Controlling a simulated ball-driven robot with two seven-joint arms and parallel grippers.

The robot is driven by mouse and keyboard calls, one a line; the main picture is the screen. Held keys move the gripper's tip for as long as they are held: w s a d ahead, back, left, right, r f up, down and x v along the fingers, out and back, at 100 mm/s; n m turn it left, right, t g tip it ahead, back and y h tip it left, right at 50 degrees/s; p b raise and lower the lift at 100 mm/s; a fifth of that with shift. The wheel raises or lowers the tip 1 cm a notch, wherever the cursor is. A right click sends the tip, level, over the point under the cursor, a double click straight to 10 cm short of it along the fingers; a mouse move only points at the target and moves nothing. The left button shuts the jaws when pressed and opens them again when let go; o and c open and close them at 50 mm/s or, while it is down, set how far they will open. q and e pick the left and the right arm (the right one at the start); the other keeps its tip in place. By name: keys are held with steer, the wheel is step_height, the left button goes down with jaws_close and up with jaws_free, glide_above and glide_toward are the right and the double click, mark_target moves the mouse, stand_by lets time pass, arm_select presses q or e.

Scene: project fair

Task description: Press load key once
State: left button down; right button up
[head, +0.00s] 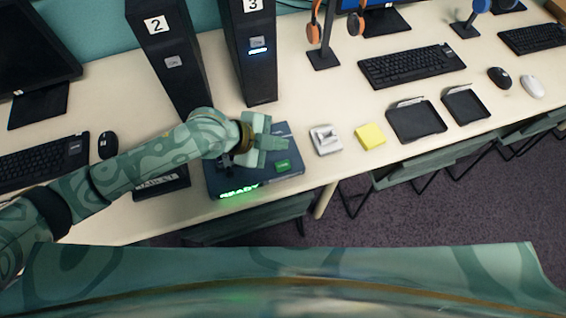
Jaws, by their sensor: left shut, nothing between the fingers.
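A dark blue box (222,178) stands near the table's front edge, with a lit green READY display (240,190) on its front. A small green key (283,166) is on its top, toward the right; its lettering is too small to read. My left gripper (284,144) is over the box, just behind the green key in the picture. It is shut and empty. It hides part of the box top, including any other keys there. I cannot tell whether the fingertips touch the box. My right gripper is not in view.
Two black towers, numbered 2 (165,60) and 3 (250,50), stand behind the box. A grey device (325,140), a yellow pad (370,136) and two black trays (415,121) lie to the right. A headphone stand (323,58) and keyboard (412,66) are farther back.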

arm_select(q)
steer(key=b, duration=0.6)
glide_above(279, 167)
step_height(279, 167, down, 6)
steer(key=shift+f, duration=1.05)
steer(key=shift+f, duration=0.1)
stand_by(0.7)
steer(key=shift+f, duration=0.3)
steer(key=shift+f+b, duration=0.4)
steer(key=shift+b, duration=0.05)
stand_by(0.5)
steer(key=shift+r, duration=0.1)
steer(key=shift+r+p, duration=0.8)
steer(key=shift+p, duration=0.1)
